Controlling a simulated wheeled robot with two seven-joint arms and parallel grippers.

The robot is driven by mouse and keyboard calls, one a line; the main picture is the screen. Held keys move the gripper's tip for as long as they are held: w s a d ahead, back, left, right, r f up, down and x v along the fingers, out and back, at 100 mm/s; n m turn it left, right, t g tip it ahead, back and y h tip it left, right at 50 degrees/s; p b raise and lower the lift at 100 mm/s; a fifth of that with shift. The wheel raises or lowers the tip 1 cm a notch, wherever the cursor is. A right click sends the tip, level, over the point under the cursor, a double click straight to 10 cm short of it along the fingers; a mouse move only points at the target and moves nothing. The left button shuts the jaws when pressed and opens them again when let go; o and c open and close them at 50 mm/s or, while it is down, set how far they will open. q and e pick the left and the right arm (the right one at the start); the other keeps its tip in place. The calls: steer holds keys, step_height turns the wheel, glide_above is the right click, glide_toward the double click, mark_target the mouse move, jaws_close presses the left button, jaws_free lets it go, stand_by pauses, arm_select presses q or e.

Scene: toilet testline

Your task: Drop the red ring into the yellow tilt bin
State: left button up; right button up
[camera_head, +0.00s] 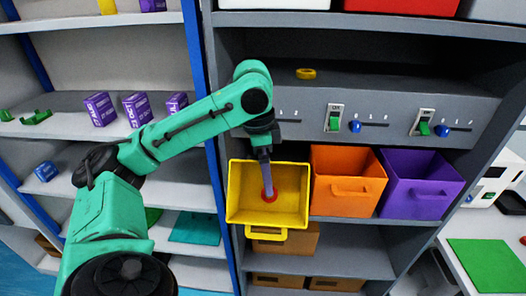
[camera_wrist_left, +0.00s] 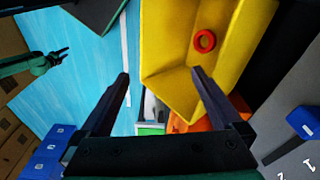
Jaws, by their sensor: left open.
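The yellow tilt bin (camera_head: 240,215) hangs tilted out of the shelf, its open top facing me. The red ring (camera_head: 270,197) shows inside it, partly hidden by my left gripper's fingers in the head view. My left gripper (camera_head: 267,185) points down into the bin's opening. In the left wrist view the ring (camera_wrist_left: 205,41) shows against the yellow inside of the bin (camera_wrist_left: 165,50), clear of the fingers. The left gripper (camera_wrist_left: 160,82) is open with nothing between its fingers. A green arm with a dark end, seemingly my right gripper (camera_wrist_left: 60,53), shows small at the left.
An orange bin (camera_head: 345,180) and a purple bin (camera_head: 420,185) stand right of the yellow one. Above is a grey panel with switches (camera_head: 335,118) and a yellow ring (camera_head: 306,73). Purple boxes (camera_head: 100,108) sit on the left shelf. A blue post (camera_head: 212,150) divides the shelves.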

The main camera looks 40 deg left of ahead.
arm_select(q)
step_height(320, 180, up, 13)
steer(key=s+a+p, duration=0.1)
steer(key=p, duration=0.5)
steer(key=shift+r, duration=0.15)
steer(key=shift+s, duration=0.15)
